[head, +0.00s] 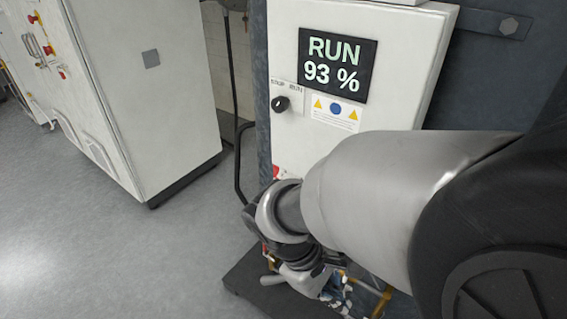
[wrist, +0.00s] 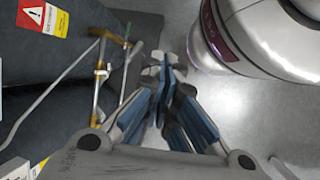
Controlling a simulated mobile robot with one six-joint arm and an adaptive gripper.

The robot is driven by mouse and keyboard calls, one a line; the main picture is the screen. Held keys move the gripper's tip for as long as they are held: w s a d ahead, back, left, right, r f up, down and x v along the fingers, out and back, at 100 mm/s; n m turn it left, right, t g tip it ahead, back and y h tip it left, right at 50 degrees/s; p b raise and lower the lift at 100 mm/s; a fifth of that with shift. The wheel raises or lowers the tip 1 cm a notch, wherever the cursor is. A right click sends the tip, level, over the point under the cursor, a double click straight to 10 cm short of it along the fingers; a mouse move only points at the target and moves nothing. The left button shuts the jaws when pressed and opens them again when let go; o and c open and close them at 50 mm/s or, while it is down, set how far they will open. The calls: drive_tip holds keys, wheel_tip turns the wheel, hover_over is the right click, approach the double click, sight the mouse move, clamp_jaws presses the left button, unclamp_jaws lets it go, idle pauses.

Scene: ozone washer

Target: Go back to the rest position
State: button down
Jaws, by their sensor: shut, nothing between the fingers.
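My gripper (wrist: 168,70) is in the wrist view, its blue-padded fingers together at the tips with nothing between them. Below and beyond it are the grey floor and the dark base of the machine. In the head view my arm reaches down across the right side, and the gripper end is low, mostly hidden behind my arm links. The white control box (head: 352,120) of the ozone washer stands behind my arm. Its screen (head: 337,65) reads RUN 93 %. A black knob (head: 280,104) sits on the left of its front.
A large white cabinet (head: 150,110) stands at the left, with red buttons on its side. Brass-coloured pipes and valves (wrist: 103,72) lie close to the left of the gripper in the wrist view, beside a red warning label (wrist: 43,16). Open floor (head: 130,260) is at the lower left.

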drive_tip(key=s+d+r+m+t+y, duration=0.2)
drive_tip(key=r+m, duration=0.3)
drive_tip(key=s+d+r+m+t+y, duration=0.2)
drive_tip(key=s+r+m+t+y, duration=0.1)
drive_tip(key=r+m, duration=0.2)
drive_tip(key=shift+s+d+r+t, duration=0.2)
drive_tip(key=shift+r+t, duration=0.1)
drive_tip(key=shift+r, duration=0.4)
drive_tip(key=c, duration=2.3)
unclamp_jaws()
